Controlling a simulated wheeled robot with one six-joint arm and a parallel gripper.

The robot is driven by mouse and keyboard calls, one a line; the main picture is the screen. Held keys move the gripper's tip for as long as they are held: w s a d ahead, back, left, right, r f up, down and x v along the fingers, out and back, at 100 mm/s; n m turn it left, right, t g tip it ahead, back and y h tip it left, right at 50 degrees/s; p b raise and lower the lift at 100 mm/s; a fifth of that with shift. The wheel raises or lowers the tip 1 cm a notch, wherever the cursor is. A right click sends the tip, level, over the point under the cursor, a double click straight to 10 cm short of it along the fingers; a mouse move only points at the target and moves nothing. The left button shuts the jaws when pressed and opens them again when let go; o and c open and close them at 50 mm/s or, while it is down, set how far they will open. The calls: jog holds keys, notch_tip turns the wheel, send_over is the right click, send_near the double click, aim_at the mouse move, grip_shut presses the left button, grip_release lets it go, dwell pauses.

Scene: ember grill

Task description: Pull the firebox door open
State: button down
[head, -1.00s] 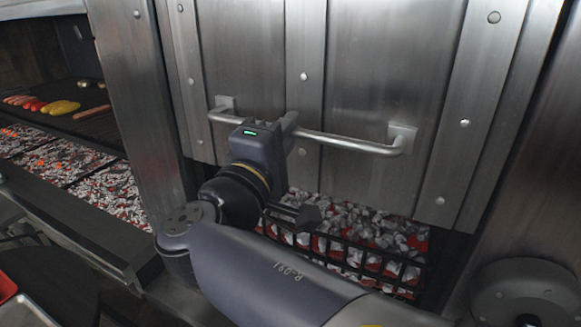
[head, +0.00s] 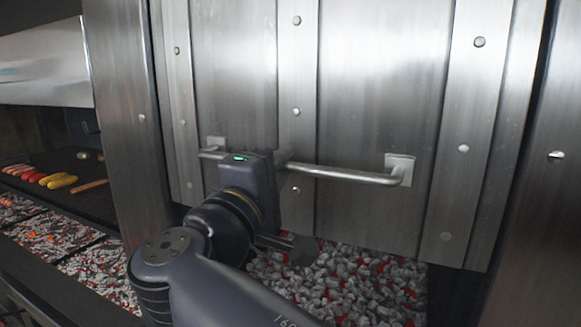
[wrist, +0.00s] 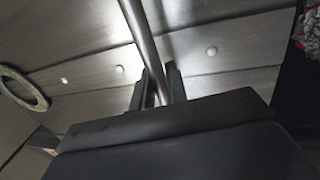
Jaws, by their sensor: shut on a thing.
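The firebox door (head: 375,90) is a large riveted steel panel in the head view. Its lower edge is raised above the coals, with an opening showing below. A horizontal steel bar handle (head: 345,174) crosses the door's lower part. My gripper (head: 280,158) is shut on this handle, left of its middle. In the wrist view, the handle (wrist: 140,35) runs down between my two fingers (wrist: 157,88). The contact faces of the fingers are hidden.
Grey and red coals (head: 340,280) lie beneath the door's lower edge. At left, sausages and yellow and red pieces of food (head: 60,182) lie on a grill grate beside more glowing coals (head: 100,272). Steel frame posts stand on both sides of the door.

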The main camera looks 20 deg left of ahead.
jog(key=c, duration=1.5)
grip_release()
jog(key=shift+s, duration=0.1)
jog(key=b+v, duration=0.3)
jog(key=v, duration=0.7)
jog(key=shift+s, duration=0.3)
jog(key=shift+w, duration=0.15)
jog(key=p+x, duration=0.3)
jog(key=x, duration=0.7)
jog(key=shift+w+r, duration=0.1)
jog(key=shift+w, duration=0.1)
jog(key=shift+f, duration=0.65)
